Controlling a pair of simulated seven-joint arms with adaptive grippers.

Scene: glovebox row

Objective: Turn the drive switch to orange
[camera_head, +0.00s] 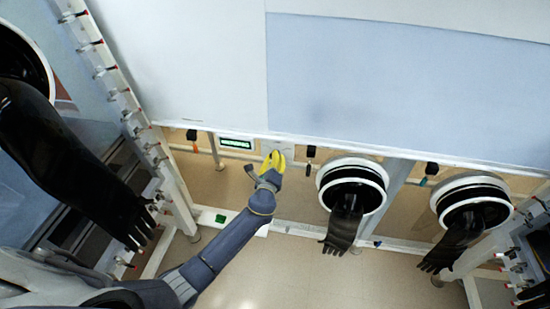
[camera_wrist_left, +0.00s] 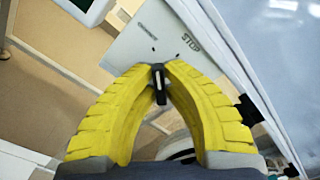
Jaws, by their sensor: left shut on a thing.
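The drive switch (camera_wrist_left: 159,84) is a small black knob with a pale mark, in the left wrist view. It sits at the lower edge of a light grey plate (camera_wrist_left: 150,48). The plate carries the word STOP at its right and a smaller word, hard to read, at its upper left. My left gripper (camera_wrist_left: 158,70) has yellow ribbed fingers shut on the knob, one on each side. In the head view the left gripper (camera_head: 277,158) reaches up to the panel and hides the knob. My right gripper is not in view.
A green-lit display (camera_head: 236,143) is left of the gripper. Two round ports with black gloves (camera_head: 343,229) (camera_head: 455,241) hang to the right. Another large black glove (camera_head: 75,160) hangs at the left. A white glovebox wall (camera_head: 400,80) stands above the panel strip.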

